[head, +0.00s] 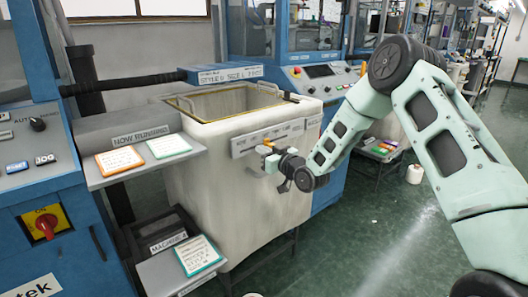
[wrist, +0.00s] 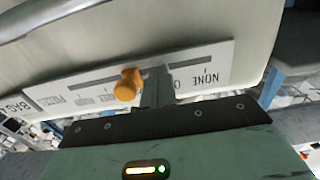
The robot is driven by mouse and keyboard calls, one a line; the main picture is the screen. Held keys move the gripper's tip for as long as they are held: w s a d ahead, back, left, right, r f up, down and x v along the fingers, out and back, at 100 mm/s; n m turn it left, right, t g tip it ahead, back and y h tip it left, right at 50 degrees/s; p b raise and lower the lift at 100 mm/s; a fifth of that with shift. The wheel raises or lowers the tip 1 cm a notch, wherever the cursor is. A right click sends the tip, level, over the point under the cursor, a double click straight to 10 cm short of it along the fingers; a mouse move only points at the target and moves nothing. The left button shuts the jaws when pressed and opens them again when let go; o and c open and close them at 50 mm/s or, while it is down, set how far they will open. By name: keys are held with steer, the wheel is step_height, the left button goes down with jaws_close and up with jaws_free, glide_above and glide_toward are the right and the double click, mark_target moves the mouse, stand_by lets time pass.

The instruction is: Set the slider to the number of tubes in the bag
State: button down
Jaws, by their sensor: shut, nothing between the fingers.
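The bag (head: 190,185) is a large off-white cloth bin hung in a frame, open at the top. Its upper inner wall shows in the head view; its bottom is hidden and I see no tubes. The slider plate (head: 245,146) is a pale strip on its front, also in the wrist view (wrist: 210,68), where its lettering is upside down with NONE at the right. The orange slider knob (wrist: 127,85) stands along the slot, left of NONE. My gripper (wrist: 158,86) is shut beside the knob, on its NONE side. I cannot tell whether they touch. The head view shows my gripper (head: 272,163) at the plate.
A shelf marked NOW RUNNING holds an orange-edged card (head: 119,161) and a green-edged card (head: 168,146). A lower shelf holds another card (head: 198,255). Blue machines stand left and behind. A white cone (head: 415,174) stands on the green floor, which is open at right.

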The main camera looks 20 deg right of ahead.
steer(key=shift+s+a, duration=0.1)
steer(key=shift+a, duration=0.2)
steer(key=v, duration=0.8)
stand_by(0.5)
steer(key=s+a+n+g, duration=0.2)
steer(key=s+a+g, duration=0.4)
steer(key=a, duration=0.6)
steer(key=s+a+r+n+g+h, duration=0.1)
steer(key=s+a+g, duration=0.2)
steer(key=s, duration=0.5)
steer(key=s+a+g+h, duration=0.1)
steer(key=s+a+g, duration=0.2)
steer(key=s, duration=0.5)
steer(key=s+d+r+n+g+h, duration=0.1)
steer(key=s+g+h, duration=0.15)
steer(key=s, duration=0.75)
steer(key=s+r+g+h, duration=0.1)
steer(key=s+r+g, duration=0.15)
steer(key=s, duration=0.65)
step_height(320, 180, up, 12)
steer(key=p, duration=1.2)
steer(key=shift+d, duration=0.25)
